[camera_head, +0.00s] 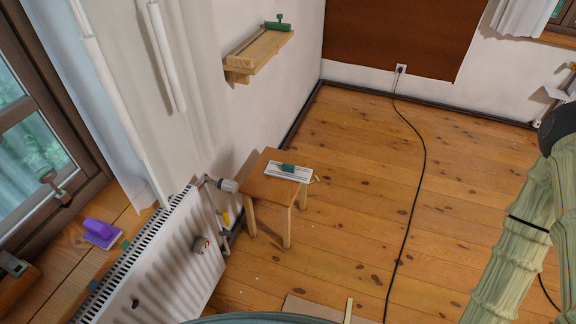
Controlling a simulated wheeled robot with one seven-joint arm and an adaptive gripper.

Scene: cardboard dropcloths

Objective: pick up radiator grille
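A white radiator (178,268) stands under the window at the lower left, with a dark-slotted grille (130,257) along its top edge. A flat pale panel (278,174) with grey strips lies on a small wooden stool (262,187), and a teal block (288,168) is on it. I cannot tell whether this panel is a separate radiator grille. My arm, in a pale green cover, shows at the right edge, well apart from the stool and the radiator. My gripper is not in view.
A wooden shelf (262,50) with a green tool (277,24) is on the wall. A purple object (101,232) sits on the windowsill (78,262). A black cable (423,160) crosses the floor. Cardboard (308,309) lies at the bottom.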

